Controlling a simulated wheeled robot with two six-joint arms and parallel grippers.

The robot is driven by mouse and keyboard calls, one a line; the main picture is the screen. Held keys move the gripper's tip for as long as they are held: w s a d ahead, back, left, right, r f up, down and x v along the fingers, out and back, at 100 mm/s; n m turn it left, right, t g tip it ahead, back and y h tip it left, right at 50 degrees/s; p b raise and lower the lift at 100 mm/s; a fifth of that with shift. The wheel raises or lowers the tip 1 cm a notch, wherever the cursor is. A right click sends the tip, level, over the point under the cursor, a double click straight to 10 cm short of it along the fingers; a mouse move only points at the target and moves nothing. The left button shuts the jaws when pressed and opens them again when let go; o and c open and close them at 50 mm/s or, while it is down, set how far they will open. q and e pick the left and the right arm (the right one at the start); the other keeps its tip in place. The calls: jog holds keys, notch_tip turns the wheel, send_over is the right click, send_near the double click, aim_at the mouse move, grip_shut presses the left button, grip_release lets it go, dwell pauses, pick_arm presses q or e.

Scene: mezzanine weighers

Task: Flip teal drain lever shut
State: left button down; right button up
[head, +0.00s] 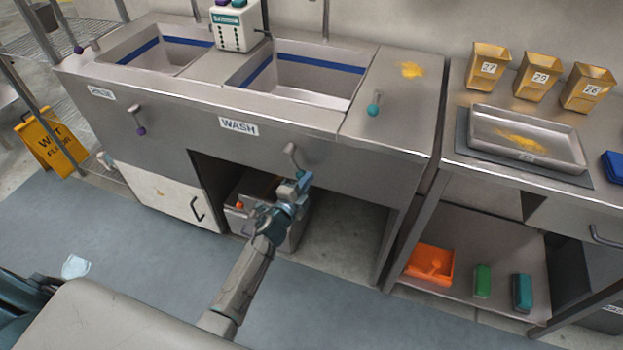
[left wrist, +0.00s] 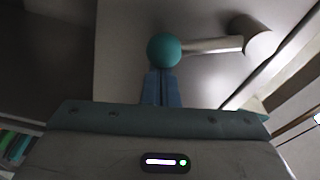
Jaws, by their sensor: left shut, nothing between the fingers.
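The drain lever under the WASH sign has a grey stem (head: 291,151) on the front panel of the sink counter. In the head view my left gripper (head: 303,178) covers its lower end. In the left wrist view the lever's teal ball knob (left wrist: 164,50) is just beyond my left fingertips (left wrist: 160,75), and its pale stem (left wrist: 213,45) runs right to a round pivot (left wrist: 257,34). My left gripper is shut and empty. Its tips meet the knob's lower edge in the picture; I cannot tell whether they touch. My right gripper is not in view.
A purple-knobbed lever (head: 140,130) hangs on the panel to the left. Another teal-knobbed lever (head: 374,108) stands on the countertop to the right. A steel box (head: 297,228) sits below the counter, behind my left arm. The bay right of it is open.

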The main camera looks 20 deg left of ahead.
pick_arm(q)
jog(key=a+m, duration=0.1)
jog(key=a+f+m, duration=0.1)
jog(key=m, duration=0.1)
jog(key=a+f+m, duration=0.1)
jog(key=a+m, duration=0.1)
jog(key=shift+w+g, duration=0.1)
jog(key=shift+g, duration=0.3)
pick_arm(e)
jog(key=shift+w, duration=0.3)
pick_arm(q)
jog(key=shift+a+m, duration=0.1)
jog(key=shift+m, duration=0.2)
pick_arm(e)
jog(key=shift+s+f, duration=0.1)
